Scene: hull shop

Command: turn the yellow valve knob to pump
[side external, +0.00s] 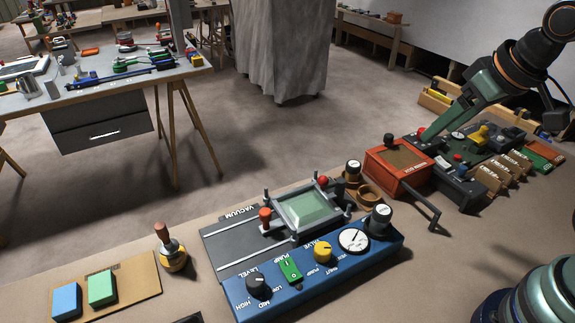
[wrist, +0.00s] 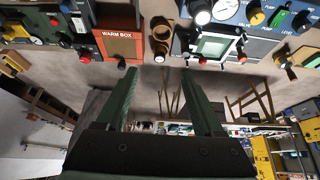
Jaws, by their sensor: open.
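The yellow valve knob (side external: 322,251) sits on the sloped front of the blue vacuum panel (side external: 368,262), between a white dial gauge (side external: 353,240) and a green pump switch (side external: 290,269). Labels including PUMP are printed near it; I cannot tell where it points. The knob also shows at the top right of the wrist view (wrist: 257,18). My gripper (wrist: 159,72) is open and empty, its green fingers apart. In the side view it reaches down from the upper right, above the bench near the warm box, well away from the knob.
The orange-red warm box (side external: 400,168) has a handle sticking out front. A clear-lidded frame (side external: 305,208) with red-knobbed clamps stands behind the knob. A card with blue and green blocks (side external: 103,287) lies left.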

